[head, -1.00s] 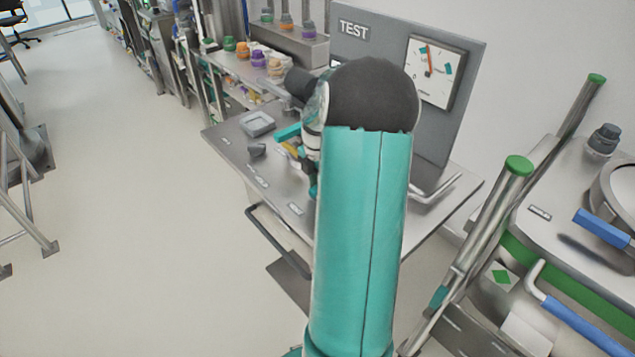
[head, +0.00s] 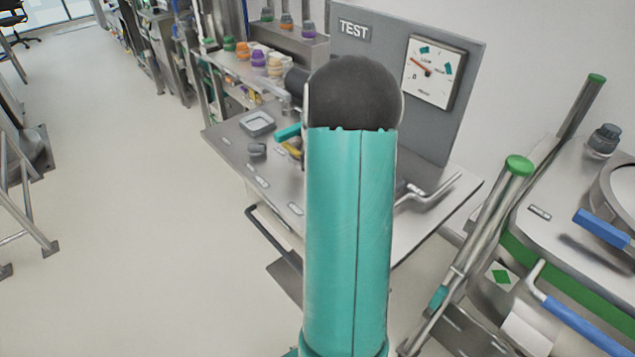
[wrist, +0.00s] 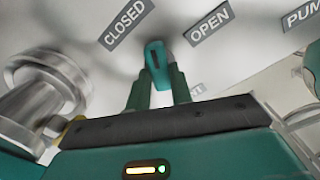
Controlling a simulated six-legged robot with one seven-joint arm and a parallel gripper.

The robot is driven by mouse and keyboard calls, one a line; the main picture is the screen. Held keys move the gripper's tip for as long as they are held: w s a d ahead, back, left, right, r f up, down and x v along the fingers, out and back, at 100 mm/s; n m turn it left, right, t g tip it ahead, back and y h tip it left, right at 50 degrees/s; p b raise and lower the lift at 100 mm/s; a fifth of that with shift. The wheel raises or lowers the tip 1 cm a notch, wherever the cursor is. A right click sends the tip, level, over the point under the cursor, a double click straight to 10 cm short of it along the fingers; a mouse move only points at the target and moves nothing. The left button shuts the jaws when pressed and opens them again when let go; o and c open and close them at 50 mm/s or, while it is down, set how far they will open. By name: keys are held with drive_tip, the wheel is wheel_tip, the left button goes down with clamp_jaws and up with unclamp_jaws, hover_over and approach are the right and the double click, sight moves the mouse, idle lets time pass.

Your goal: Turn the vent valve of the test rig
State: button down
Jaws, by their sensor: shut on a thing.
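In the wrist view, the vent valve's teal handle (wrist: 155,60) sits between the two dark fingers of my gripper (wrist: 160,80), which are shut on it. Its upper end lies between the CLOSED label (wrist: 124,25) and the OPEN label (wrist: 210,22); I cannot tell which setting it marks. In the head view my teal arm hides the gripper and the handle. The test rig's grey panel (head: 360,50) stands at the back of its metal table. Its gauge (head: 440,90) shows a red needle pointing up and left, near the low end of the scale.
In the wrist view a round metal fitting (wrist: 48,80) stands close left of my gripper, and a PUMP label (wrist: 303,14) is at right. In the head view a bent metal handle (head: 430,195) lies at the table's right. Open floor (head: 150,200) is at left.

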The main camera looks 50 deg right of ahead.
drive_tip(key=m, duration=1.2)
drive_tip(key=shift+m, duration=0.3)
idle(0.3)
drive_tip(key=c, duration=1.2)
unclamp_jaws()
drive_tip(key=shift+c, duration=0.2)
drive_tip(key=shift+r, duration=0.1)
wheel_tip(320, 180, up, 14)
